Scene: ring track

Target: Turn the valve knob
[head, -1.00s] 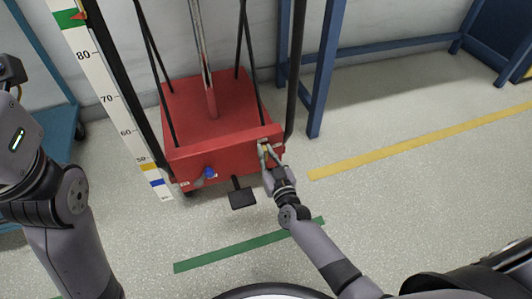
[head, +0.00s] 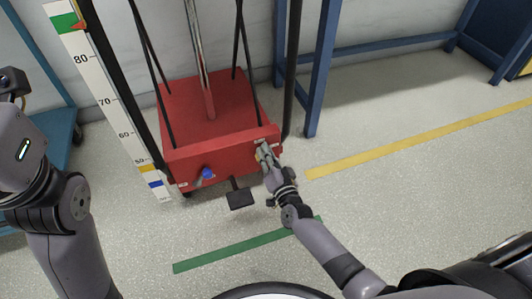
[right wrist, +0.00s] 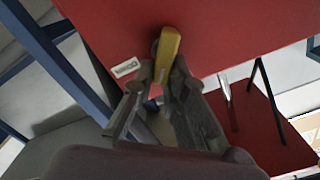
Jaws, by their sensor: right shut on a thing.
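A yellow valve knob (right wrist: 168,50), shaped like a short lever, is on the front face of a red machine base (head: 230,148). In the right wrist view it stands between the fingertips of my right gripper (right wrist: 167,75), which is shut on it. In the head view my right gripper (head: 262,153) is at the right end of the red front and covers most of the knob. My left arm is at the left edge, with its gripper out of the picture.
A blue knob (head: 208,173) is on the left of the red front, and a black pedal (head: 241,198) sticks out below. A white ruler (head: 110,95) stands at the left. A blue frame (head: 321,70) stands behind right.

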